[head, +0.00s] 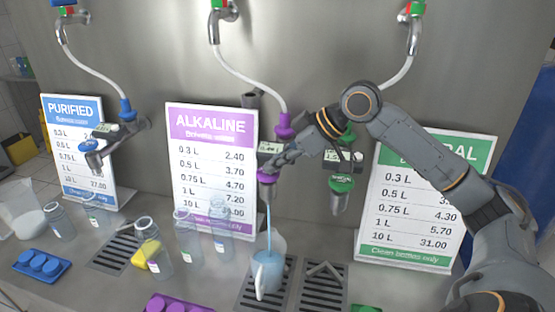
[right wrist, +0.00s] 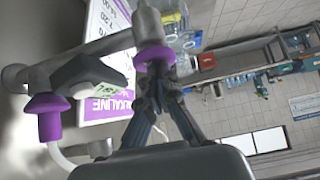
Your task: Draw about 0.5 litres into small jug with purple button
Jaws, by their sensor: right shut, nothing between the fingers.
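A small jug (head: 268,277) with a handle stands on the drain grate under the alkaline dispenser. A thin stream of water (head: 269,225) falls from the purple-ringed nozzle (head: 266,178) into it, and bluish water shows inside. My right gripper (head: 277,157) is at the dispenser, just above the nozzle. In the right wrist view its fingers (right wrist: 158,92) are shut and empty, close against the purple ring (right wrist: 155,58). The dispenser's small display (right wrist: 112,86) is too blurred to read surely. The purple button cannot be clearly told apart. My left gripper is not in view.
The purple alkaline price sign (head: 210,165) stands left of the dispenser. Several clear bottles (head: 187,240) and a yellow sponge (head: 146,254) are left of the jug. The green nozzle (head: 341,184) hangs to the right, above another drain grate (head: 322,288).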

